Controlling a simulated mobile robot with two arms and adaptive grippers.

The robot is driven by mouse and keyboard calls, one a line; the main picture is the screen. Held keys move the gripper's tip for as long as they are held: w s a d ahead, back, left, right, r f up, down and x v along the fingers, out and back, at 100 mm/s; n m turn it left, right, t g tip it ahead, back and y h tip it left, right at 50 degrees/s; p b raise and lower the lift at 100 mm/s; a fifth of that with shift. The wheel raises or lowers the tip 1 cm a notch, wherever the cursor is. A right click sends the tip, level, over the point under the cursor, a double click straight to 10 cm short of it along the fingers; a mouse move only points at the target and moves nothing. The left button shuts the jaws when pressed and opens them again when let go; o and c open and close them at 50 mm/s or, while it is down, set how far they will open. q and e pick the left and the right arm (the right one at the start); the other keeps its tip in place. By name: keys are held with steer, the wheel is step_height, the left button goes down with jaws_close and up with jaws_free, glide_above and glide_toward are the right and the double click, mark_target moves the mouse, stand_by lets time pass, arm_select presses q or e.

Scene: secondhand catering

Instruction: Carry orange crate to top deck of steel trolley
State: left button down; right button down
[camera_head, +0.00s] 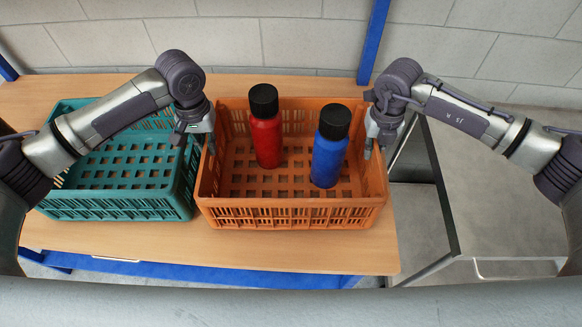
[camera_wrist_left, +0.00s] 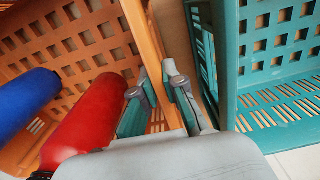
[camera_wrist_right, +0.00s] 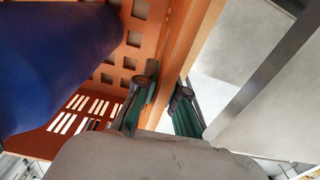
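The orange crate (camera_head: 290,213) stands on the wooden table, with a red bottle (camera_head: 266,140) and a blue bottle (camera_head: 329,158) upright inside. My left gripper (camera_head: 195,143) is at the crate's left wall; its fingers are apart, one on each side of that wall in the left wrist view (camera_wrist_left: 163,95). My right gripper (camera_head: 377,148) is at the right wall, its fingers apart on either side of the wall in the right wrist view (camera_wrist_right: 163,105). Firm contact is not visible at either wall. The steel trolley (camera_head: 500,200) stands right of the table, its grey top deck bare where visible.
A teal crate (camera_head: 120,208) stands on the table (camera_head: 300,250) close to the orange crate's left side, with a narrow gap near my left gripper. The trolley's dark raised edge (camera_head: 440,190) faces the table. A block wall (camera_head: 280,43) and blue posts (camera_head: 374,40) are behind.

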mark_target(376, 142)
stand_by(0.4)
